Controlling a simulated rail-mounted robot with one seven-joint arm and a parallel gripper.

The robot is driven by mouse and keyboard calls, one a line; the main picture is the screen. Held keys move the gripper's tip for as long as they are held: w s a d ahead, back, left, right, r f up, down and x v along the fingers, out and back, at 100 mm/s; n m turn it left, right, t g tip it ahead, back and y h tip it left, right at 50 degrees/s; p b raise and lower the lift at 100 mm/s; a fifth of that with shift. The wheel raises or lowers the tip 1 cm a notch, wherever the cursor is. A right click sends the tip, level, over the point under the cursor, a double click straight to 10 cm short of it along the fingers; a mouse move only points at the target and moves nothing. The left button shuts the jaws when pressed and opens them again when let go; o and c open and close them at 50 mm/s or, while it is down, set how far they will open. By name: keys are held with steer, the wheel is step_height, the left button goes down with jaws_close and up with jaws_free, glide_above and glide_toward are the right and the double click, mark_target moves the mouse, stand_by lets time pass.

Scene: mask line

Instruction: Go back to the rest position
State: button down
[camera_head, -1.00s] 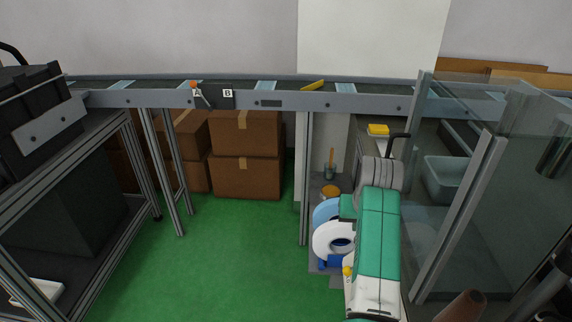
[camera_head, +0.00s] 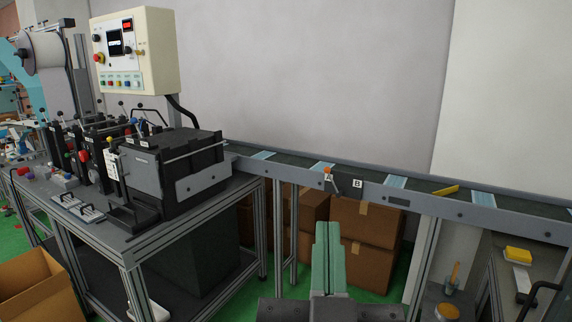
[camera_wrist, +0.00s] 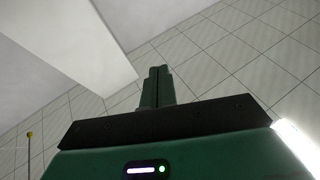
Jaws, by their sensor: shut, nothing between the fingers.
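My gripper (camera_head: 328,228) stands at the bottom middle of the head view, with its two green fingers pointing up and away from the dark palm. The fingers lie side by side, shut, with nothing between them. In the wrist view the gripper (camera_wrist: 158,72) points toward the tiled ceiling and a pale wall. In the head view it appears in front of the brown boxes and below the conveyor; it touches nothing that I can see.
The conveyor (camera_head: 480,198) runs along the wall, carrying light-blue strips. A black machine (camera_head: 172,170) stands on the left bench under a control panel (camera_head: 136,50). Brown boxes (camera_head: 366,228) are stacked beneath the conveyor. An open carton (camera_head: 30,290) is at lower left. A yellow block (camera_head: 518,256) lies at right.

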steer(key=s+a+r+n+t+y+p, duration=0.15)
steer(key=s+a+r+p, duration=0.25)
steer(key=s+r, duration=0.4)
step_height(320, 180, up, 34)
steer(key=y+p, duration=0.1)
steer(key=p, duration=3.3)
steer(key=shift+w+a+r+t, duration=0.15)
steer(key=shift+w+a+t, duration=0.05)
steer(key=shift+w+t, duration=0.25)
